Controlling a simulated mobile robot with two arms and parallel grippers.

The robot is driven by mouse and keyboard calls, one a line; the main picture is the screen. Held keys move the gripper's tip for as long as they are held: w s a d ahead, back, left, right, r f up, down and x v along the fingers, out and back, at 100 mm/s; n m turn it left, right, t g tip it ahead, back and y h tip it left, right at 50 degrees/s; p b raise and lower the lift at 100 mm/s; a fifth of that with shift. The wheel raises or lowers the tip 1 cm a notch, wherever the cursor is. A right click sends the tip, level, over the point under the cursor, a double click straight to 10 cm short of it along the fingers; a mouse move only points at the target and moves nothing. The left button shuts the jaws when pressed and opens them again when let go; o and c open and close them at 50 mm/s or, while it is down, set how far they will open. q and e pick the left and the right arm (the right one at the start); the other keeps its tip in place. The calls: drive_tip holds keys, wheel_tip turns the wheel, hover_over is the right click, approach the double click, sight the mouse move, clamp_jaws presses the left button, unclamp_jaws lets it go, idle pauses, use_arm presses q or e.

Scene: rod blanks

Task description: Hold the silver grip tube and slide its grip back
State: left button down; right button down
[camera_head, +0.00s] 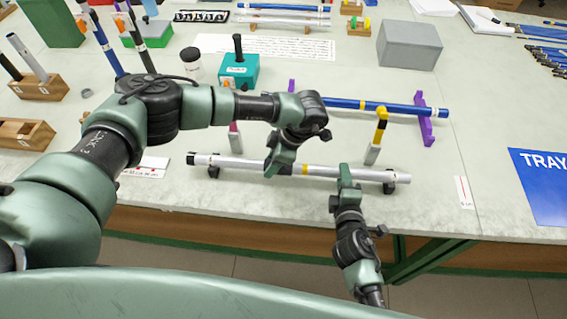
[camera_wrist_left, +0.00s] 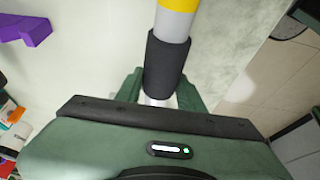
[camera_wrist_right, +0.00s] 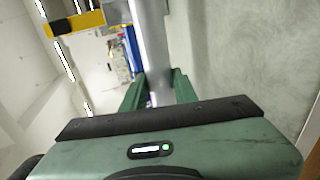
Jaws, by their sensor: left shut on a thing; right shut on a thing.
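The silver grip tube (camera_head: 228,163) lies level across two black supports near the table's front edge, with a yellow band (camera_head: 305,169) around it. Its black grip (camera_wrist_left: 166,65) is a sleeve around the tube next to the yellow band, seen in the left wrist view; in the head view my left gripper hides it. My left gripper (camera_head: 279,168) is shut on the grip from above, one finger on each side. My right gripper (camera_head: 347,183) is shut on the bare tube, right of the yellow band. The tube also shows between its fingers in the right wrist view (camera_wrist_right: 150,40).
A blue rod (camera_head: 345,104) rests on purple supports (camera_head: 426,122) behind the tube. A yellow-and-black upright piece (camera_head: 378,135) stands close behind the right gripper.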

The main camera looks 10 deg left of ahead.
sight(232, 159)
use_arm(q)
drive_tip(key=a, duration=0.7)
drive_tip(key=s+a, duration=0.1)
drive_tip(key=a, duration=0.2)
drive_tip(key=shift+s+a, duration=0.1)
drive_tip(key=shift+a, duration=0.25)
use_arm(e)
drive_tip(key=shift+f, duration=0.1)
use_arm(q)
drive_tip(key=shift+a, duration=0.2)
use_arm(e)
drive_tip(key=shift+d, duration=0.1)
use_arm(q)
drive_tip(key=c, duration=0.9)
unclamp_jaws()
drive_tip(key=shift+o, duration=0.2)
drive_tip(key=shift+d+r, duration=0.15)
drive_tip(key=shift+r, duration=0.05)
drive_tip(key=v, duration=1.1)
drive_tip(key=shift+r, duration=0.25)
drive_tip(key=shift+d, duration=0.15)
